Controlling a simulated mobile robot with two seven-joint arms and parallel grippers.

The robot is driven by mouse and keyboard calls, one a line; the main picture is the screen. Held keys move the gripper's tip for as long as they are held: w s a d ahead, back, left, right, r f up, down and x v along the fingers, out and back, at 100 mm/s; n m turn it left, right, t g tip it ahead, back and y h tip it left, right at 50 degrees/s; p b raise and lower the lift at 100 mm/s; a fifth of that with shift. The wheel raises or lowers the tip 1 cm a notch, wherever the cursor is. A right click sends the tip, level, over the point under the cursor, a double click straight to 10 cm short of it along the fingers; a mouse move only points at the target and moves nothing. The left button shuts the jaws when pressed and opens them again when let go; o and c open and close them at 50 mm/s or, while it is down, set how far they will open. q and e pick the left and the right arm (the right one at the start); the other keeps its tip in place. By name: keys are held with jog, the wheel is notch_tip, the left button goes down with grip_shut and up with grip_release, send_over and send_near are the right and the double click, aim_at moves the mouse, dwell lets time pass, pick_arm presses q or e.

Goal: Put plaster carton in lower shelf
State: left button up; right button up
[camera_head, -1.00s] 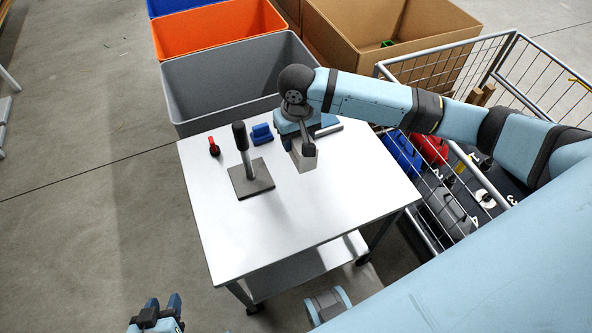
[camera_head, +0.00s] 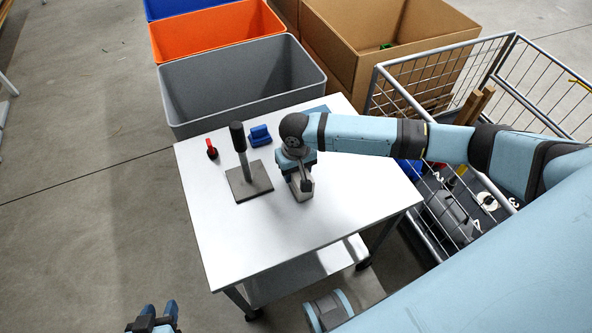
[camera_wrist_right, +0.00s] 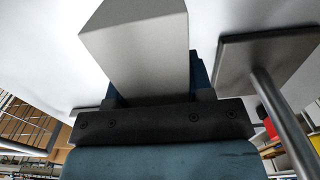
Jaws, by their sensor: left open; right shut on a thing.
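The plaster carton (camera_head: 301,189) is a small pale grey box, held over the white table top near its middle. My right gripper (camera_head: 301,178) is shut on it from above; the carton also fills the upper middle of the right wrist view (camera_wrist_right: 140,50). I cannot tell whether the carton touches the table. The lower shelf (camera_head: 300,276) shows below the front edge of the table top (camera_head: 330,222), and most of it is hidden under the top. My left gripper (camera_head: 155,312) is open and empty over the floor at the bottom edge.
A black-handled post on a square plate (camera_head: 250,182) stands just left of the carton. A blue part (camera_head: 260,135) and a red part (camera_head: 212,150) lie near the back. Grey (camera_head: 240,90) and orange (camera_head: 210,32) bins stand behind. A wire cage (camera_head: 440,215) is at the right.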

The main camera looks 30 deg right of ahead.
jog(key=shift+f, duration=0.1)
jog(key=o, duration=0.9)
